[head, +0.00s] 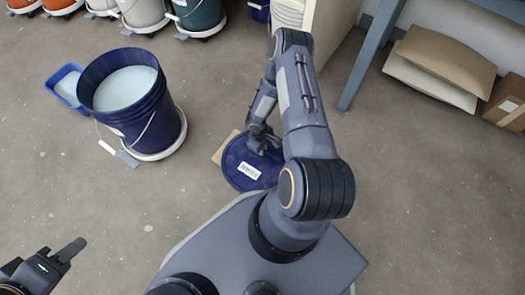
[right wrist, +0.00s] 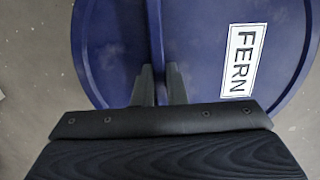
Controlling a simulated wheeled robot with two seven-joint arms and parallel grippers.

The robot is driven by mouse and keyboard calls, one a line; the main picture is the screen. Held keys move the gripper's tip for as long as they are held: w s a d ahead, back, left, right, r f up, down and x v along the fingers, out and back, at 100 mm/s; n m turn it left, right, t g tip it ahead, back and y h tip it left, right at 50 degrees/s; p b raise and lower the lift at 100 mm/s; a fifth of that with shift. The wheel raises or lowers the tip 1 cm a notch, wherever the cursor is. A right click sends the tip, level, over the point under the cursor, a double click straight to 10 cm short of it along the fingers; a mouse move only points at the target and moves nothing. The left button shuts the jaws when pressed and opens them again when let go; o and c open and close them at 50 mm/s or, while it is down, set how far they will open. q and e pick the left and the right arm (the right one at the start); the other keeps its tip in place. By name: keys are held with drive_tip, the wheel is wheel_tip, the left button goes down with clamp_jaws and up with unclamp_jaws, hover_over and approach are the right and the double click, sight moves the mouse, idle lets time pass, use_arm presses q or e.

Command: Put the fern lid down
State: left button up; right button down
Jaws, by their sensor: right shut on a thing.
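The fern lid (head: 236,180) is a round dark blue disc with a white label. In the right wrist view the lid (right wrist: 205,50) shows its label reading FERN and a raised rib across its top. My right gripper (head: 264,140) is shut on that rib; its fingers also show in the right wrist view (right wrist: 160,85). The lid looks roughly flat, low over a tan cardboard piece (head: 219,154) on the floor. I cannot tell whether it touches. My left gripper (head: 62,250) is at the lower left, away from the lid; its jaw opening is unclear.
An uncovered dark blue bucket (head: 150,125) with pale glaze stands on a white dolly (head: 165,150) left of the lid. A blue tray (head: 66,86) lies behind it. Several buckets line the back. A blue-grey table leg (head: 365,60) stands right. Floor between bucket and lid is clear.

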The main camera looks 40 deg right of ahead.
drive_tip(key=shift+f, duration=0.6)
drive_tip(key=shift+f, duration=0.15)
drive_tip(key=c, duration=1.5)
unclamp_jaws()
